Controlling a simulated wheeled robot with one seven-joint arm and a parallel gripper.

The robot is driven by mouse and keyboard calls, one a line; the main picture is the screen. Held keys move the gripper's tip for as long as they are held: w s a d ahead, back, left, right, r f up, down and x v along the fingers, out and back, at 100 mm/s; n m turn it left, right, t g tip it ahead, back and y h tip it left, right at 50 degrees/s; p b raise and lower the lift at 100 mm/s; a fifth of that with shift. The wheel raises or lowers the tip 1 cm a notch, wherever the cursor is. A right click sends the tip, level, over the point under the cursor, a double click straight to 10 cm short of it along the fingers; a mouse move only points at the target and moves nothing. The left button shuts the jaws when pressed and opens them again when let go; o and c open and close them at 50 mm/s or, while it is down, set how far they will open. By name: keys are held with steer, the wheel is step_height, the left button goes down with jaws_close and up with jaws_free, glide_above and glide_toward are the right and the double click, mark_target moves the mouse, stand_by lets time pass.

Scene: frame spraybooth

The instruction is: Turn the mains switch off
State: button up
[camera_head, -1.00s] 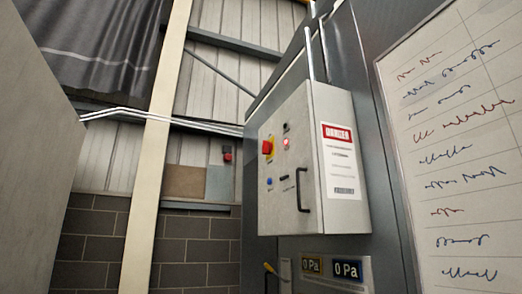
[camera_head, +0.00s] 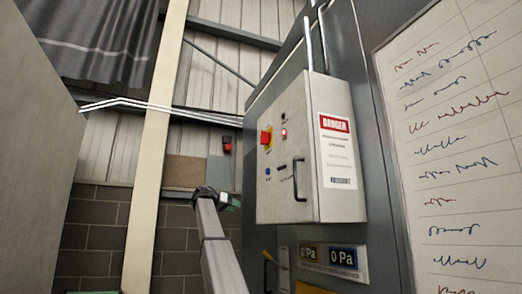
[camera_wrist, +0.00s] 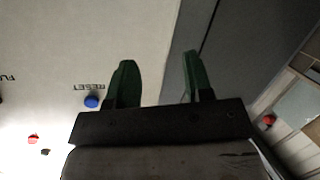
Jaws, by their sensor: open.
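The mains switch (camera_head: 266,137), which I take to be the red knob on a yellow plate, is at the upper left of the grey control box's front. It is not identifiable in the wrist view, where my gripper may hide it. My gripper (camera_head: 230,200) is left of the box, lower than the knob and apart from it. In the wrist view my gripper (camera_wrist: 158,62) shows two green fingers spread apart with nothing between them. The box front (camera_wrist: 110,30) appears upside down there, with the blue reset button (camera_wrist: 92,102) left of the fingers.
The control box (camera_head: 340,207) has a protruding handle (camera_head: 297,180), a lit red lamp (camera_head: 284,132) and a danger label. A small wall box with a red button (camera_head: 227,144) is behind. A whiteboard (camera_head: 450,150) is at right. A pale post (camera_head: 150,160) stands at left.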

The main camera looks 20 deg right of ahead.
steer(key=s+r+m+g+h, duration=0.1)
steer(key=s+r+m, duration=0.1)
steer(key=r, duration=0.9)
steer(key=s+r+m+g+h, duration=0.1)
steer(key=s+r+m, duration=0.1)
steer(key=r, duration=0.8)
steer(key=m+g+h, duration=0.1)
steer(key=m, duration=0.2)
glide_toward(261, 138)
steer(key=d, duration=0.6)
steer(key=w+d, duration=0.1)
steer(key=d, duration=0.3)
steer(key=shift+d, duration=0.1)
jaws_close()
